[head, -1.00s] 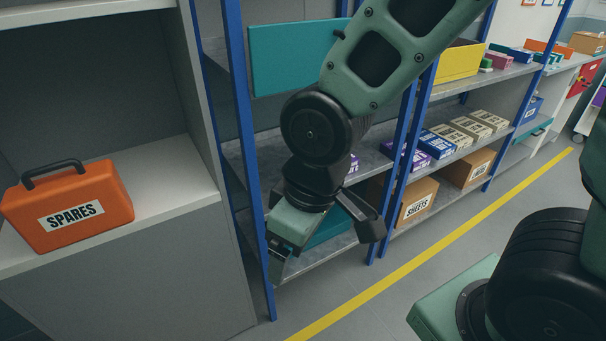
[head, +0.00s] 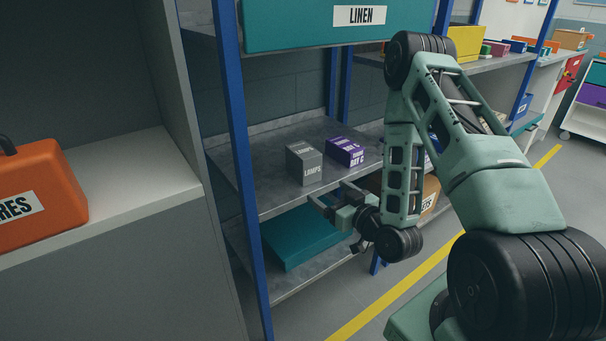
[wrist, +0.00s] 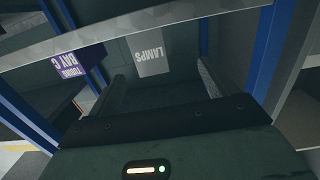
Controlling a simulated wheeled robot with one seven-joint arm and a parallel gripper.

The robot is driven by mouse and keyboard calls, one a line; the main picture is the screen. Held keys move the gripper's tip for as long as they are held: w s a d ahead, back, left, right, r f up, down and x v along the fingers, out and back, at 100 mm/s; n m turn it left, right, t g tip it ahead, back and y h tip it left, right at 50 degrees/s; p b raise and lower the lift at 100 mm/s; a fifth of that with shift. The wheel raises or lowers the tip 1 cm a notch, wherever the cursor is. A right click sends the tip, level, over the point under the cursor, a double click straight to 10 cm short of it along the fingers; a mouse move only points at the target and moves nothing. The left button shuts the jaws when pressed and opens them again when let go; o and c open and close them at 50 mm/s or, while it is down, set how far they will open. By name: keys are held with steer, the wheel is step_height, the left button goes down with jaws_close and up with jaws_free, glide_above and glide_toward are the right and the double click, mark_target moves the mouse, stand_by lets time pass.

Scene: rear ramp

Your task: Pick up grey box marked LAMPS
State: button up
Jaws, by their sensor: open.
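The grey box marked LAMPS (head: 304,163) stands upright on the middle shelf of the blue-posted rack, near its front edge. In the wrist view the grey box (wrist: 152,58) shows upside down, beyond and between my fingers. My gripper (head: 328,197) is open and empty in front of the shelf, a little below and to the right of the box. It does not touch the box. In the wrist view my gripper (wrist: 160,85) has its two fingers spread wide, with the shelf edge crossing above them.
A purple box marked BAY C (head: 345,152) stands close to the right of the grey box. The middle shelf (head: 262,200) has bare room to the left. A teal bin (head: 300,240) lies on the shelf below; a LINEN bin (head: 300,28) is above. A blue post (head: 233,150) stands left.

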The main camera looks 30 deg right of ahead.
mark_target(312, 172)
steer(key=shift+m+t+h, duration=0.3)
steer(key=shift+h, duration=0.1)
steer(key=w+b, duration=0.2)
steer(key=b, duration=0.1)
steer(key=w+d+b, duration=0.1)
steer(key=w+b, duration=0.1)
steer(key=b, duration=0.2)
steer(key=w+b, duration=0.2)
steer(key=b, duration=0.1)
steer(key=shift+d+f+b, duration=0.35)
steer(key=shift+f, duration=0.05)
steer(key=w, duration=0.5)
steer(key=shift+r, duration=0.3)
steer(key=shift+w+d+f+b, duration=0.1)
steer(key=shift+w+b, duration=0.1)
steer(key=shift+w, duration=1.15)
steer(key=shift+w+d+b, duration=0.1)
steer(key=shift+w+b, duration=0.05)
steer(key=shift+w, duration=1.2)
steer(key=c, duration=1.3)
